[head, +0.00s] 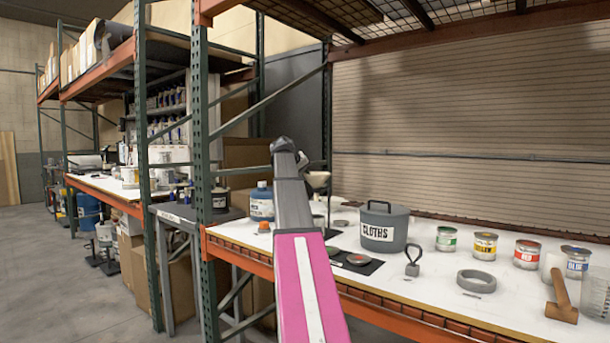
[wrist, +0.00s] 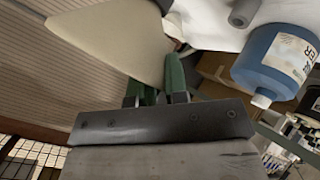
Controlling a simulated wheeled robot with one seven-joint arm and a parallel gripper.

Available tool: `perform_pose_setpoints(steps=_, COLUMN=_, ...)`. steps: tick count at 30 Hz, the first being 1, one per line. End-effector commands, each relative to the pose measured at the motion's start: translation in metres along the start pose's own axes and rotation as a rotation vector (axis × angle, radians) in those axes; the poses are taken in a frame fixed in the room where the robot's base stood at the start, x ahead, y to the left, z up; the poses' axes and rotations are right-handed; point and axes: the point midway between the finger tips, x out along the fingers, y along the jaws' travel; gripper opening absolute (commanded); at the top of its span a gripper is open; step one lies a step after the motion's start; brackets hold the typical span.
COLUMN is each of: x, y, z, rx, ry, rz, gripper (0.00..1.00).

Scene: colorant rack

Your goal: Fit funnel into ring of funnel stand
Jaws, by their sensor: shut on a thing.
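The funnel is a pale beige cone. In the wrist view the funnel (wrist: 110,38) fills the upper left, just beyond the fingertips. My gripper (wrist: 158,88) has green fingers close together, shut on the funnel, though the exact grip point is hard to see. In the head view the funnel (head: 318,179) shows just right of my arm's grey end, held above the bench. My gripper is mostly hidden behind my arm there. I cannot clearly make out the funnel stand or its ring; my arm covers part of that bench area.
A blue bottle (head: 261,203) stands left of my arm and also shows in the wrist view (wrist: 277,58). A grey CLOTHS pot (head: 384,228), a grey ring (head: 476,281), several paint cans and a mallet (head: 562,300) stand rightward. A green rack post (head: 201,150) rises at left.

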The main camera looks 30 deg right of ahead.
Motion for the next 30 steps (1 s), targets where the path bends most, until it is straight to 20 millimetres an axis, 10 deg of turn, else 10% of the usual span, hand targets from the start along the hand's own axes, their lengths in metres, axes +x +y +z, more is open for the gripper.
perform_pose_setpoints(steps=5, x=0.0, y=0.0, z=0.0, rx=0.0, ry=0.0, rz=0.0, gripper=0.0)
perform_pose_setpoints(steps=6, x=0.0, y=0.0, z=0.0, rx=0.0, ry=0.0, rz=0.0, gripper=0.27)
perform_pose_setpoints(steps=8, x=0.0, y=0.0, z=0.0, rx=0.0, ry=0.0, rz=0.0, gripper=0.44)
perform_pose_setpoints(steps=20, x=-0.008, y=0.0, z=0.0, rx=0.0, ry=0.001, rz=0.0, gripper=0.44)
perform_pose_setpoints(steps=30, x=-0.067, y=-0.001, z=0.0, rx=-0.001, ry=0.002, rz=0.0, gripper=0.44)
